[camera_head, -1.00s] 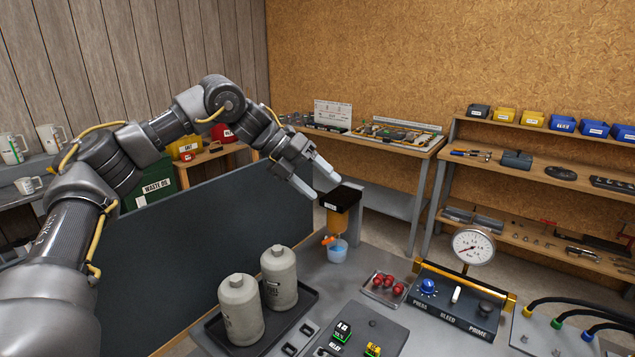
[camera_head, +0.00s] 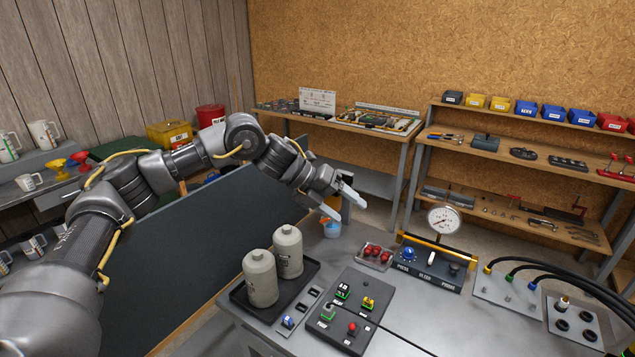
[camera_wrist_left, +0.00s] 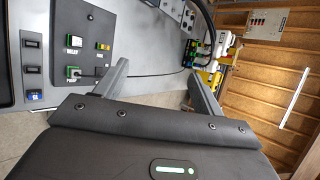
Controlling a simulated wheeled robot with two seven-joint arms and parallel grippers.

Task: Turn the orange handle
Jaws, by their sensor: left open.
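My left gripper (camera_head: 352,210) is open, with its two pale fingers spread and nothing between them. It is above the back edge of the bench, in front of the filter unit. The orange handle (camera_head: 323,221) shows only as a small orange patch below and left of the fingers, just above a clear blue-tinted bowl (camera_head: 331,231). The unit's black top is hidden behind the gripper. In the left wrist view the open fingers (camera_wrist_left: 157,70) point over the bench and the handle cannot be made out. My right gripper is not in view.
Two grey canisters (camera_head: 262,280) stand in a black tray left of the gripper. A switch panel (camera_head: 375,292), a red-parts tray (camera_head: 385,262) and a gauge (camera_head: 444,220) on a black control box (camera_head: 432,262) are nearby. Hoses run at the right.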

